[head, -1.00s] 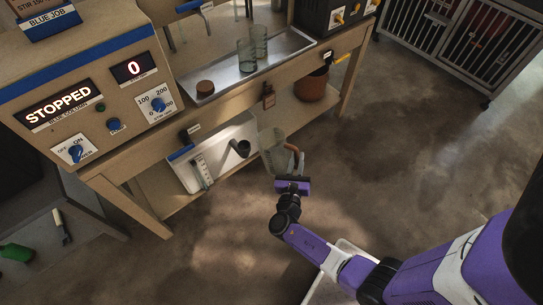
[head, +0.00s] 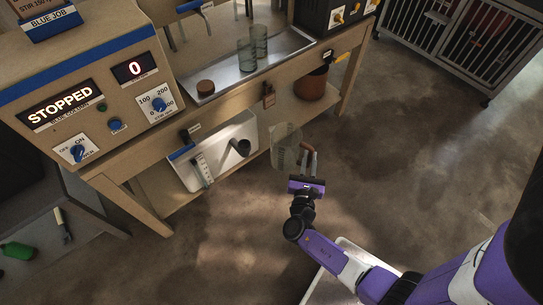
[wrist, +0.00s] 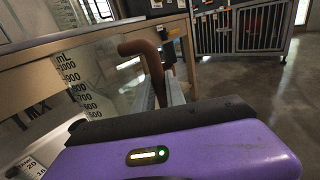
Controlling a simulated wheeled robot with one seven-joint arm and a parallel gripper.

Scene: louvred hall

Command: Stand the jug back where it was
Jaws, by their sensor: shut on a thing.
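The jug (head: 284,150) is clear, with a brown handle (head: 310,158), and hangs in the air in front of the bench's right part. In the wrist view its clear wall (wrist: 98,72) carries black mL markings, and the brown handle (wrist: 143,48) rises between my fingers. My gripper (head: 307,176) is shut on the handle, below and right of the jug body in the head view. The jug looks roughly upright; its base is hard to make out.
The wooden bench (head: 225,117) carries a metal tray (head: 222,82) with two glass beakers (head: 246,54) and a cork-coloured disc (head: 205,87). Open floor lies to the right.

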